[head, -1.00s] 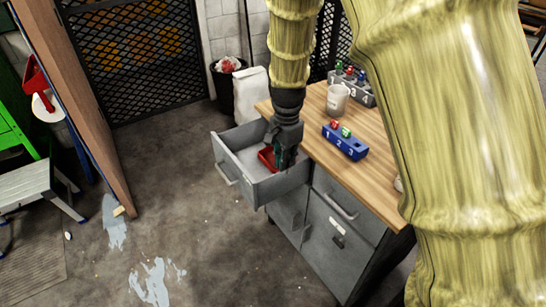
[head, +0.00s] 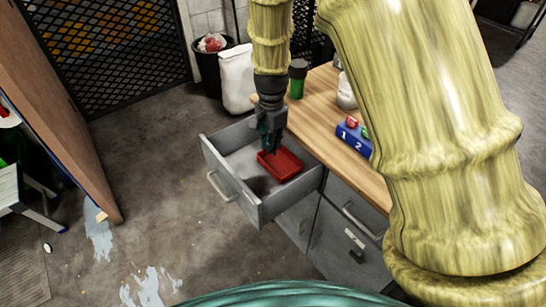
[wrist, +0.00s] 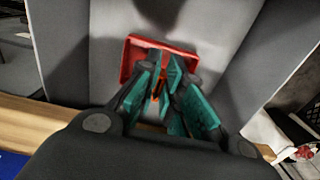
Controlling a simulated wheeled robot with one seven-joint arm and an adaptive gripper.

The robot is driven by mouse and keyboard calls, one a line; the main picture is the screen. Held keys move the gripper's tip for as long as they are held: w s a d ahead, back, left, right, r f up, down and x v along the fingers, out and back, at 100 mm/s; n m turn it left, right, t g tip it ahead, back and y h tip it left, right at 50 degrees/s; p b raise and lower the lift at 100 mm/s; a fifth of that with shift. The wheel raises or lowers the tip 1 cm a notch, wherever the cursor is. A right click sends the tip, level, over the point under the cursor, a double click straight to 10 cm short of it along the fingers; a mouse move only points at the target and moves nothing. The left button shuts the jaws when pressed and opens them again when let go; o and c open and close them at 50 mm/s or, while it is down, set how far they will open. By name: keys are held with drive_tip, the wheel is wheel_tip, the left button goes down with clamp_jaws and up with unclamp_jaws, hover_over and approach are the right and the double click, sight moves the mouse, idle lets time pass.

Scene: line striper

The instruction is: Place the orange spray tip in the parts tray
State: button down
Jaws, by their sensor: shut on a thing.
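The open grey drawer (head: 232,194) holds a red parts tray (head: 287,168) on its floor. My gripper (head: 269,149) points down into the drawer, at the tray's far left edge in the head view. In the wrist view, the gripper's teal fingers (wrist: 162,88) are close together in front of the red tray (wrist: 130,60). A small piece of the orange spray tip (wrist: 156,94) shows between them, and the fingers hide most of it. I cannot tell whether the tip touches the tray.
A wooden worktop (head: 318,118) stands right of the drawer, with a blue numbered block (head: 352,140) and a dark green-bodied container (head: 297,80). A white bag (head: 237,82) and black bin (head: 210,62) stand behind. The floor in front is mostly clear.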

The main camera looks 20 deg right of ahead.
drive_tip(key=shift+w+f, duration=0.2)
drive_tip(key=shift+f, duration=1.75)
drive_tip(key=shift+w+f, duration=0.2)
drive_tip(key=shift+f, duration=1.7)
drive_tip(key=shift+f, duration=0.15)
drive_tip(key=c, duration=1.5)
unclamp_jaws()
drive_tip(key=shift+c, duration=0.2)
wheel_tip(320, 180, up, 12)
